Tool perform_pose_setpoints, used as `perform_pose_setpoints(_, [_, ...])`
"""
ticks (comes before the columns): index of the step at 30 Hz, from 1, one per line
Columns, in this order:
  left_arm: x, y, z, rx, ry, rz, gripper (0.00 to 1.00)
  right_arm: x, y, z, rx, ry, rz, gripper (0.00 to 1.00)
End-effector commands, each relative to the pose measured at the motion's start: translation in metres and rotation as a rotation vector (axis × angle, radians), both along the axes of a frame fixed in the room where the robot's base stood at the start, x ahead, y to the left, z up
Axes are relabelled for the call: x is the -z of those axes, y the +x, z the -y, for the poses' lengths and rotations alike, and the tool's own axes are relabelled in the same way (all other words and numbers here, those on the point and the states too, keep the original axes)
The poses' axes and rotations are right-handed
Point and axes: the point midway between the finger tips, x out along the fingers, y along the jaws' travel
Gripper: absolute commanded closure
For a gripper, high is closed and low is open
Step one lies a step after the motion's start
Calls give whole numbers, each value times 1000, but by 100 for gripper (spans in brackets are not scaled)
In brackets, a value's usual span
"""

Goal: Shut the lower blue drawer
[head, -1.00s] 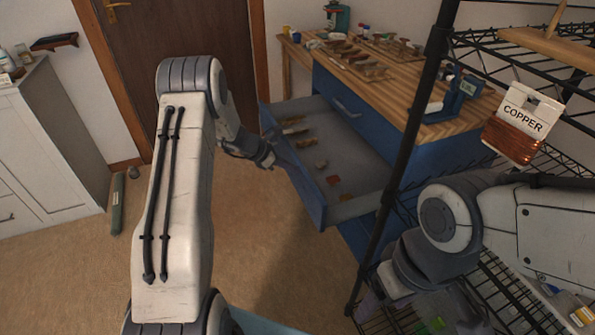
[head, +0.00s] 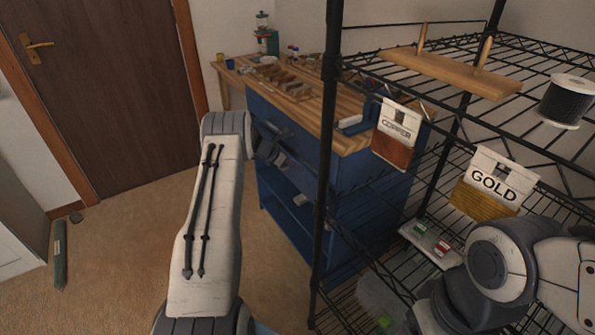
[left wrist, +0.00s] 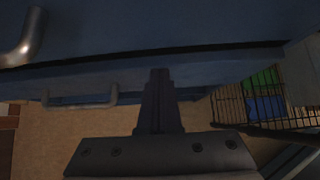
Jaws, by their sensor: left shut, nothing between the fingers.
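The blue cabinet (head: 350,180) stands right of centre in the head view, under a wooden worktop. The lower blue drawer no longer sticks out into the room; its front is largely hidden by my left arm and the rack post, so I cannot tell whether it is fully flush. My left gripper (head: 281,157) is at the cabinet's front. In the left wrist view its shut, empty fingers (left wrist: 160,85) point at the blue front (left wrist: 190,65), touching or very near it. Metal handles show at the upper left (left wrist: 25,38) and below (left wrist: 85,102). My right gripper is out of view.
A black wire rack (head: 330,150) stands close on the right, with COPPER (head: 393,145) and GOLD (head: 492,190) packs hanging from it. My right arm is by its shelves.

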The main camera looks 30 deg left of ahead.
Motion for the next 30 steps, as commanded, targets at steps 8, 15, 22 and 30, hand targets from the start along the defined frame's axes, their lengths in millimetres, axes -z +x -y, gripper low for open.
perform_pose_setpoints(8, [0,14,1,-10,0,0,100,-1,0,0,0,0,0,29])
perform_pose_setpoints(15, [-1,18,3,-10,0,3,100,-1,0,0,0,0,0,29])
perform_pose_setpoints(22, [-2,19,4,-9,1,6,100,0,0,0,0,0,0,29])
perform_pose_setpoints(30, [-2,5,-2,-2,1,0,100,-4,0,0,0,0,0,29])
